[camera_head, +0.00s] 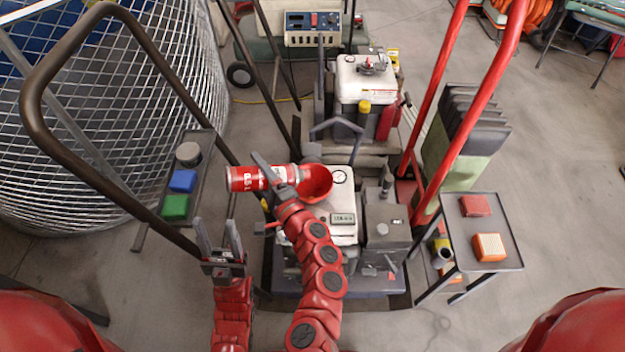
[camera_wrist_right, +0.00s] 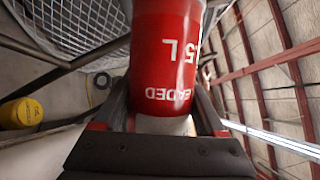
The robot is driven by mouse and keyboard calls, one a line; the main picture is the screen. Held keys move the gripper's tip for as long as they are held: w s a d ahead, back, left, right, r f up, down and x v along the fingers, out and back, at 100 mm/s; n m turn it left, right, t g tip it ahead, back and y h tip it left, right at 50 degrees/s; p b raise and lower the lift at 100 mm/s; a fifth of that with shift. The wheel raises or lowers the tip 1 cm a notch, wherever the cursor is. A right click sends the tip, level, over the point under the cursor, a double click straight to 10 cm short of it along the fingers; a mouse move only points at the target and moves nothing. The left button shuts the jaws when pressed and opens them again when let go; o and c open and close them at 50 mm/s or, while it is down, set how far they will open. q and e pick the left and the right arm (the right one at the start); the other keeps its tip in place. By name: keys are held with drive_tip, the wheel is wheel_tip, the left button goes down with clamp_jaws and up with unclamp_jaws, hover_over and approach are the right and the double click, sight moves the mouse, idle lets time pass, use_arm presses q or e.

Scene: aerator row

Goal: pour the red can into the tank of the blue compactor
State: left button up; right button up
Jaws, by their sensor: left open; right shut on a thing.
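My right gripper (camera_head: 273,174) is shut on the red can (camera_head: 243,178), which lies nearly on its side. The can's right end is at the rim of a red funnel (camera_head: 318,184). The funnel stands over the white tank (camera_head: 345,222) of the near machine, whose base (camera_head: 345,283) is dark blue-grey. I cannot see whether anything flows. In the right wrist view the can (camera_wrist_right: 165,65) fills the middle between the fingers, its lettering showing. My left gripper (camera_head: 220,245) is open and empty, below and left of the can.
A dark handle (camera_head: 40,110) arches across the left, and a red handle (camera_head: 490,80) rises at right. A left shelf (camera_head: 190,150) holds blue and green blocks. A right side table (camera_head: 495,248) holds red and orange blocks. Another white-tanked machine (camera_head: 362,80) stands behind.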

drive_tip(key=shift+w+d+r+m+t, duration=0.15)
drive_tip(key=shift+d+r+m+t, duration=0.25)
drive_tip(key=shift+r+m, duration=0.4)
drive_tip(key=shift+w+d+r+m+t, duration=0.1)
drive_tip(key=shift+d+r+m+t, duration=0.1)
drive_tip(key=shift+d+r+m, duration=0.45)
idle(0.7)
drive_tip(key=shift+r+m, duration=0.3)
drive_tip(key=shift+m, duration=0.15)
drive_tip(key=shift+w+d+r+m+t, duration=0.2)
drive_tip(key=shift+d+r+m+t, duration=0.35)
drive_tip(key=shift+r+m, duration=0.2)
